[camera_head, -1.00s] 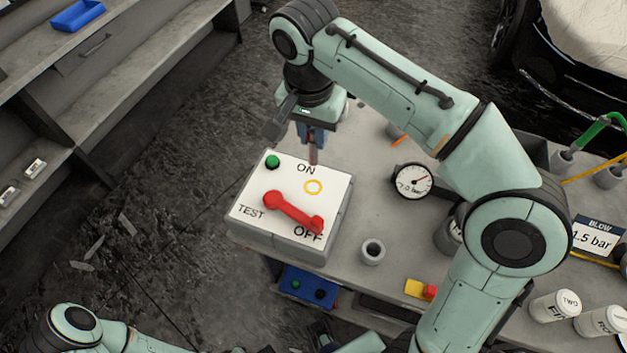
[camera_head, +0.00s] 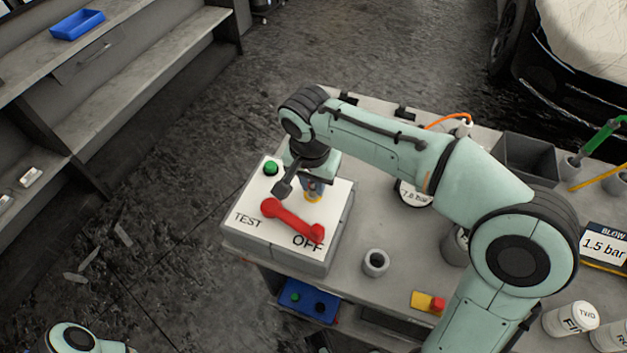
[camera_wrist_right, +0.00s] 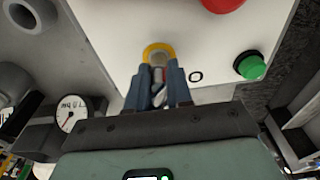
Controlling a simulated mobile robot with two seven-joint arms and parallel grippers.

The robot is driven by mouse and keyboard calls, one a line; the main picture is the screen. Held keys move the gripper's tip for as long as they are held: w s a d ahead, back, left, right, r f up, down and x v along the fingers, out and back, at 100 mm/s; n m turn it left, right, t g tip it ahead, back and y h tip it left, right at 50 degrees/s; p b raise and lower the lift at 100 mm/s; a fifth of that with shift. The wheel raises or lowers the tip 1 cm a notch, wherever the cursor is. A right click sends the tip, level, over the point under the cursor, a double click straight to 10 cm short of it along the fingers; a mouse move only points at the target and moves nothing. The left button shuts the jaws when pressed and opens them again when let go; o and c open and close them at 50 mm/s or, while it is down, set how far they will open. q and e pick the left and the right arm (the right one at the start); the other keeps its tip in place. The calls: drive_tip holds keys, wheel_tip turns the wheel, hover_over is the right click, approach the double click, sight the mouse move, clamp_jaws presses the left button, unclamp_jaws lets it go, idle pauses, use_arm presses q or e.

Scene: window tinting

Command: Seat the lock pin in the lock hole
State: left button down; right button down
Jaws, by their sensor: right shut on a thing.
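The lock hole is ringed in yellow (camera_head: 315,199) on the white top of the switch box. A red lever (camera_head: 292,220) lies beside it, its lower right end by OFF. My right gripper (camera_head: 312,187) is over the ring, pointing down, and partly covers it. In the right wrist view the yellow ring (camera_wrist_right: 157,48) is just beyond the fingertips. The right gripper (camera_wrist_right: 157,85) is shut on the lock pin (camera_wrist_right: 159,73), which shows between the blue fingers. The pin's tip appears at or over the ring; I cannot tell how deep it sits. My left gripper is out of view.
A green button (camera_head: 271,167) is on the box's upper left. A grey cup-like holder (camera_head: 376,263), a pressure gauge (camera_head: 413,194) and a red-yellow button block (camera_head: 428,302) are on the bench to the right. A blue box (camera_head: 308,304) sits below the switch box.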

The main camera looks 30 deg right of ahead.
drive_tip(key=shift+f, duration=0.1)
drive_tip(key=c, duration=1)
unclamp_jaws()
drive_tip(key=r+p, duration=0.1)
drive_tip(key=r, duration=0.3)
drive_tip(key=r+p, duration=0.1)
drive_tip(key=r, duration=0.3)
drive_tip(key=s+a+r, duration=0.1)
drive_tip(key=r, duration=0.3)
drive_tip(key=shift+r+p, duration=0.1)
drive_tip(key=shift+p, duration=0.3)
